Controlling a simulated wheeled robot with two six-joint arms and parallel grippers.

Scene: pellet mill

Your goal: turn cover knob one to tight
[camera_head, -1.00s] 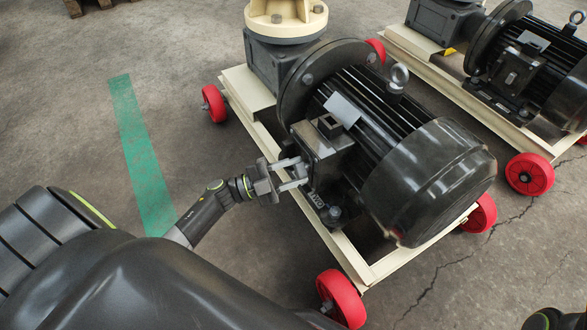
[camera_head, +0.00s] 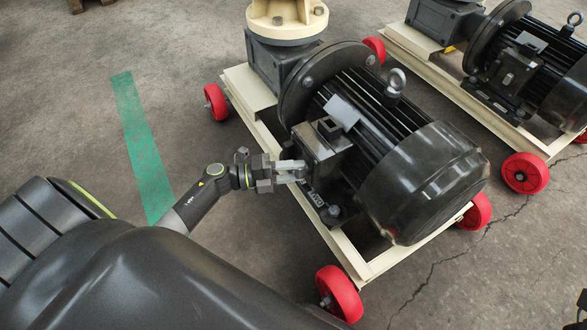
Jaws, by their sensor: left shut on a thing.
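My left gripper (camera_head: 299,172) is at the near-left side of the motor's dark terminal box (camera_head: 322,147). Its fingers are close together and shut on a small part at the box's side, which I take to be the cover knob. The fingers hide the knob, so I cannot see its shape or how tight it sits. The box is on the side of a black finned motor (camera_head: 425,182) with a large round end cover. My right gripper is not clearly in view.
The motor stands on a cream frame (camera_head: 350,260) with red wheels (camera_head: 339,293). A second motor (camera_head: 512,68) on a similar frame is at the upper right. A green stripe (camera_head: 143,150) marks the concrete floor to the left, which is clear.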

